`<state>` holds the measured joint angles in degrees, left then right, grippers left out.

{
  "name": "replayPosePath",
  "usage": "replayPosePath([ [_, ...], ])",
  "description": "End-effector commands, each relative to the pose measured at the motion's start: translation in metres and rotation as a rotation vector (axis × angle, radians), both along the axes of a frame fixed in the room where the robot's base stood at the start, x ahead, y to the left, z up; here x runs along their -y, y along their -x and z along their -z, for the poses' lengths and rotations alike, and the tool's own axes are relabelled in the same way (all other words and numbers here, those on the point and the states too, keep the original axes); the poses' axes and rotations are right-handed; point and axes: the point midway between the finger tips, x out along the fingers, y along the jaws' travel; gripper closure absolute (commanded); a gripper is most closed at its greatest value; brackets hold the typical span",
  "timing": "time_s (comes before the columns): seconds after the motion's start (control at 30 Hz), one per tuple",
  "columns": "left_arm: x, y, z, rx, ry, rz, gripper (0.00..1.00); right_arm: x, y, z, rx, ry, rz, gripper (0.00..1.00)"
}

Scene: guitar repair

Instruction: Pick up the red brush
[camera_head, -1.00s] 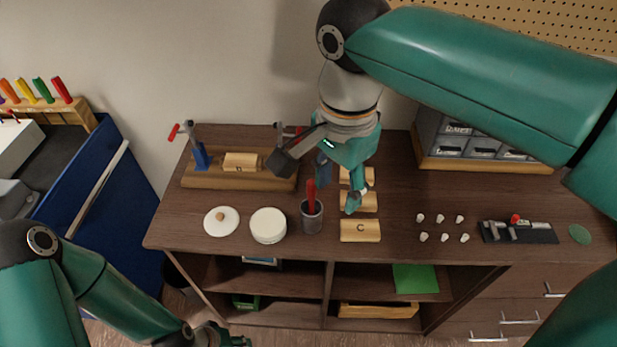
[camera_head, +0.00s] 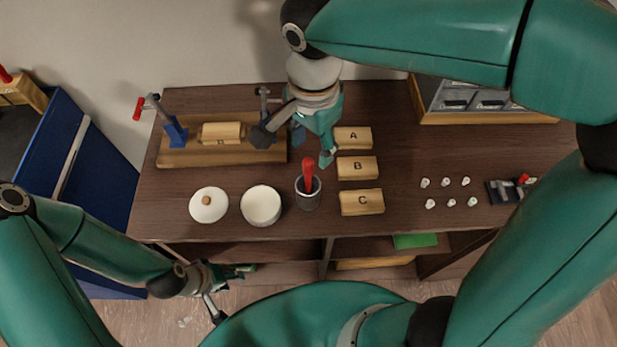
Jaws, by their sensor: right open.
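The red brush (camera_head: 308,174) stands handle up in a grey cup (camera_head: 308,199) on the workbench; its lower end is hidden inside the cup. My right gripper (camera_head: 312,148) points down above and just behind the brush handle. Its two fingers are apart with nothing between them, and they do not appear to touch the handle. My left gripper (camera_head: 238,271) is low at the front of the bench, below the top's edge and away from the brush. Its fingers are small and seen at an angle, so their opening is unclear.
A white round pot (camera_head: 261,206) and a lid with a wooden knob (camera_head: 208,205) are left of the cup. Wooden blocks A, B and C (camera_head: 361,202) stand close on its right. A wooden clamp fixture (camera_head: 222,153) is behind left. Small white pegs (camera_head: 448,182) lie further right.

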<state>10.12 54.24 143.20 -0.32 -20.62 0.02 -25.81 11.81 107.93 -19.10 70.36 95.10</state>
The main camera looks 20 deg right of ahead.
Motion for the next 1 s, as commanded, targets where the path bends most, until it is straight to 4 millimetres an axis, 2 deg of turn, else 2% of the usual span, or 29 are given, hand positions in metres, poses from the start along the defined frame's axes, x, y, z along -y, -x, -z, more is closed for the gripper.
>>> replayPosePath([
  [0.1, 0.0, 0.0, 0.0, 0.0, 0.0, 0.0, 0.6, 0.0, 0.0, 0.018, -0.002, 0.002, 0.001, 0.49],
  [0.37, 0.0, 0.0, -0.002, 0.001, 0.0, 0.0, 0.6, -0.002, 0.001, 0.033, -0.002, 0.001, -0.001, 0.49],
  [0.7, 0.0, 0.0, -0.009, 0.001, 0.0, 0.0, 0.6, -0.009, 0.004, 0.075, -0.003, 0.001, 0.0, 0.49],
  [0.97, 0.0, 0.0, -0.009, 0.001, 0.0, 0.0, 0.6, -0.01, 0.003, 0.079, 0.001, 0.0, -0.002, 0.49],
  [1.0, 0.0, 0.0, -0.009, 0.001, 0.0, 0.0, 0.6, -0.01, 0.003, 0.079, 0.001, 0.0, -0.002, 0.53],
])
